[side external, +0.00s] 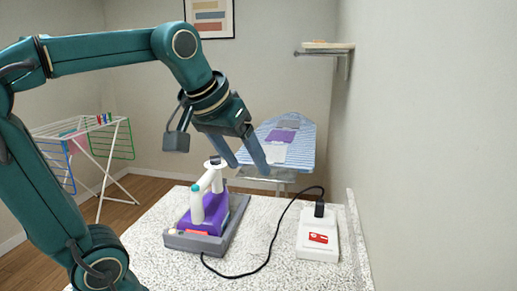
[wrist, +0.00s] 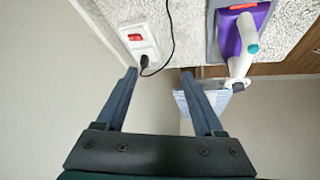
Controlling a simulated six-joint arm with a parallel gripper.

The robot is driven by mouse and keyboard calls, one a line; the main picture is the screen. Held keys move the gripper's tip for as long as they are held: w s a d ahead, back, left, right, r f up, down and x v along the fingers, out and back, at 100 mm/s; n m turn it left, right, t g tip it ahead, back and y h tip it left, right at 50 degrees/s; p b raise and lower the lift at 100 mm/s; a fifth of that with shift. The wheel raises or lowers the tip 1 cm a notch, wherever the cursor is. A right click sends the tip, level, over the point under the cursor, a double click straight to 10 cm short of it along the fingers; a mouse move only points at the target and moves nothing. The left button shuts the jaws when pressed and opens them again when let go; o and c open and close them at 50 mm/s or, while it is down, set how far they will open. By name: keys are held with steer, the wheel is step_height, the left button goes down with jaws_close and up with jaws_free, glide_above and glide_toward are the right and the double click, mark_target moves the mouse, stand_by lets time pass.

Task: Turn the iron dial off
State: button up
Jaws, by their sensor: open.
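The purple iron (side external: 204,216) with a white handle rests on a grey tray (side external: 233,222) on the speckled counter. A teal knob (side external: 196,189) tops the near post of the handle, and a dark round part (side external: 214,161) sits at its far end. I cannot tell which one is the dial. My gripper (side external: 248,168) is open and empty, above and to the right of the handle, apart from it. In the wrist view, the iron (wrist: 230,36) and teal knob (wrist: 252,49) lie right of my open fingers (wrist: 159,74).
A white power socket (side external: 318,241) with a red switch stands right of the iron, a black plug in it. The black cord (side external: 268,256) loops across the counter between them. An ironing board (side external: 290,145), drying rack (side external: 100,150) and wall shelf (side external: 328,46) are behind. A wall bounds the right.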

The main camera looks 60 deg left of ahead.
steer(key=shift+d+m+h, duration=0.4)
steer(key=shift+d+m, duration=0.35)
steer(key=shift+m, duration=0.25)
steer(key=w+a+r+n+y, duration=0.1)
steer(key=w+a+r+n, duration=0.1)
steer(key=a+r+n, duration=0.2)
steer(key=n+g+y, duration=0.2)
steer(key=n+g, duration=0.4)
steer(key=n, duration=0.3)
glide_above(216, 159)
steer(key=d, duration=0.2)
step_height(216, 159, down, 8)
steer(key=shift+s+f, duration=0.1)
steer(key=shift+x, duration=2.55)
